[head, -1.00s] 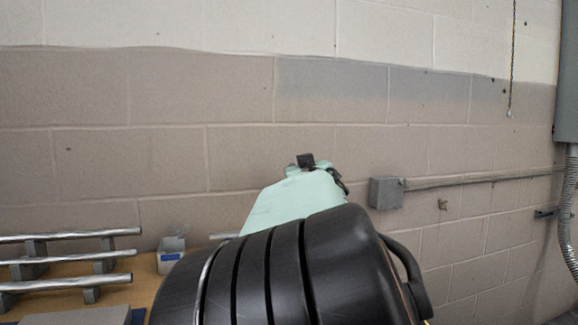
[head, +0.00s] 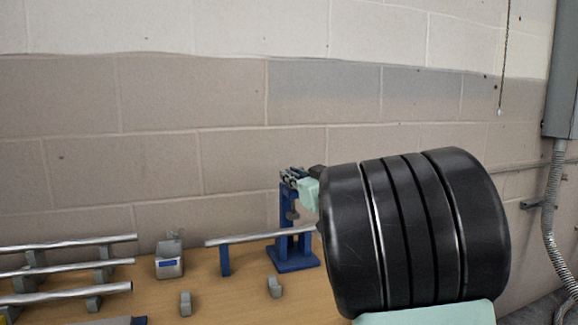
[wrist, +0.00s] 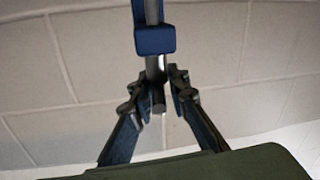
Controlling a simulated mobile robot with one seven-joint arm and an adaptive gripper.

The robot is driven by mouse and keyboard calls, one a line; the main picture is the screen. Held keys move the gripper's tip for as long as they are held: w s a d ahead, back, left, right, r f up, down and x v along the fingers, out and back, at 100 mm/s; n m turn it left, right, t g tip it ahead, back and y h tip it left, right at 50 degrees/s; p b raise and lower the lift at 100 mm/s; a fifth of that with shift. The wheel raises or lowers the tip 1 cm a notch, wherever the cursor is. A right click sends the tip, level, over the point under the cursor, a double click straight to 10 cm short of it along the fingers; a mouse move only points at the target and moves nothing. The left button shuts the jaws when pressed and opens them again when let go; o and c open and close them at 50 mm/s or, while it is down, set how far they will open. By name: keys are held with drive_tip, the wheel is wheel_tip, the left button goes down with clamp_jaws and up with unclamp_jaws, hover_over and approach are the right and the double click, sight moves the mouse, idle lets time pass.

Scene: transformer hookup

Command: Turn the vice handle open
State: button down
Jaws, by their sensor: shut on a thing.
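The blue vice (head: 291,240) stands on the wooden bench in the head view, its base on the bench top. My gripper (head: 289,177) is at the top of the vice, partly hidden behind my own wrist. In the wrist view, my gripper (wrist: 160,92) is shut on a grey metal rod, which looks like the vice handle (wrist: 157,103). The rod's end shows between the fingers, and its upper part runs up past a blue block (wrist: 155,40) of the vice. The handle is too small to make out clearly in the head view.
A long metal bar (head: 255,238) runs left from the vice, with a blue support (head: 225,261) near its left end. Several bars lie on racks at the left, beside a small grey box (head: 169,262). Small grey blocks stand on the bench front. A block wall stands behind.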

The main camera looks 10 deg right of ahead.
drive_tip(key=shift+d+r+p, duration=0.25)
drive_tip(key=shift+d+p, duration=0.1)
drive_tip(key=shift+d, duration=0.05)
drive_tip(key=n+g+y+p, duration=0.2)
drive_tip(key=y+p, duration=0.1)
drive_tip(key=p, duration=0.1)
drive_tip(key=shift+w+n+y, duration=0.1)
drive_tip(key=shift+n+y, duration=0.3)
drive_tip(key=n+g+y+p, duration=0.3)
drive_tip(key=g+y+p, duration=0.1)
drive_tip(key=p, duration=0.2)
drive_tip(key=shift+a+r+n, duration=0.1)
drive_tip(key=shift+r+n, duration=0.05)
drive_tip(key=shift+n, duration=0.15)
drive_tip(key=n+g+y+p, duration=0.1)
drive_tip(key=g+p, duration=0.1)
drive_tip(key=n+g+y+p, duration=0.1)
drive_tip(key=n+g+p, duration=0.1)
drive_tip(key=shift+a+y+p, duration=0.15)
drive_tip(key=shift+y+p, duration=0.15)
drive_tip(key=shift+p, duration=0.05)
drive_tip(key=shift+n+g+p, duration=0.3)
drive_tip(key=shift+a+n+g+y+p, duration=0.15)
drive_tip(key=shift+n+g+y+p, duration=0.45)
drive_tip(key=shift+n+g+p, duration=1.25)
drive_tip(key=shift+m+g+p, duration=0.45)
drive_tip(key=shift+p, duration=0.15)
